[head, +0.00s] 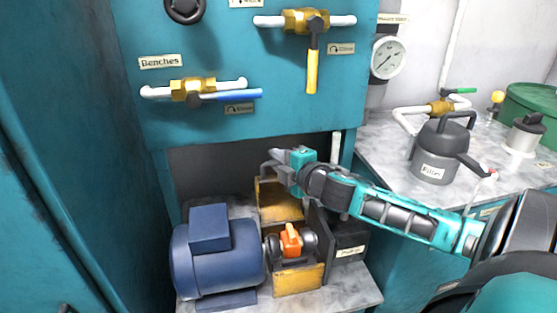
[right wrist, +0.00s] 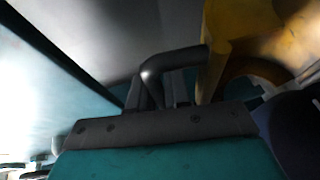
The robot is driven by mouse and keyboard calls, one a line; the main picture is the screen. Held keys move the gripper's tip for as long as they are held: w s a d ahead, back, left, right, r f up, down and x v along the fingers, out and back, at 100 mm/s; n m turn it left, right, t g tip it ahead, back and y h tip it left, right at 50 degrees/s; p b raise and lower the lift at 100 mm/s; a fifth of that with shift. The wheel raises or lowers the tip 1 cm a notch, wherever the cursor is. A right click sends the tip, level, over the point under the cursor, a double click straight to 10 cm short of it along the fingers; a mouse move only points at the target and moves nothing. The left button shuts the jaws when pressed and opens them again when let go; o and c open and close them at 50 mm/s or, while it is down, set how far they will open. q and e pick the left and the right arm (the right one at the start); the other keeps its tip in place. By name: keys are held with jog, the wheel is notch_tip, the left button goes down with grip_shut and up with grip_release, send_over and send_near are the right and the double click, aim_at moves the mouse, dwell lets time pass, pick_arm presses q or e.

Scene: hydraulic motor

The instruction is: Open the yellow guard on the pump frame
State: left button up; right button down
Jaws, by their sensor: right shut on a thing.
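The yellow guard (head: 280,203) stands raised at the back of the pump frame (head: 298,280), and the orange coupling (head: 290,240) shows uncovered in front of it. My right gripper (head: 276,168) is at the guard's top edge, shut on its dark handle. In the right wrist view, the bent dark handle (right wrist: 178,59) runs between the fingers to the worn yellow guard (right wrist: 240,25). The fingers hide part of the grip. My left gripper is not in view.
A blue motor (head: 215,255) sits left of the coupling, and a dark pump (head: 350,240) sits right, partly behind my arm. A teal panel (head: 215,130) with valves overhangs the back. A grey filler can (head: 435,152) stands on the right bench.

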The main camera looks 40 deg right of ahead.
jog(key=shift+s, duration=0.1)
jog(key=shift+s+a+r+p, duration=0.1)
jog(key=shift+s+a+p, duration=0.35)
jog(key=shift+s+p, duration=0.4)
jog(key=shift+s+a+f+b, duration=0.2)
jog(key=shift+a+f+b, duration=0.05)
jog(key=shift+b, duration=0.1)
jog(key=shift+s+a+r+t, duration=0.15)
jog(key=shift+s+r+t, duration=0.15)
jog(key=shift+s+t, duration=0.15)
jog(key=shift+w, duration=0.1)
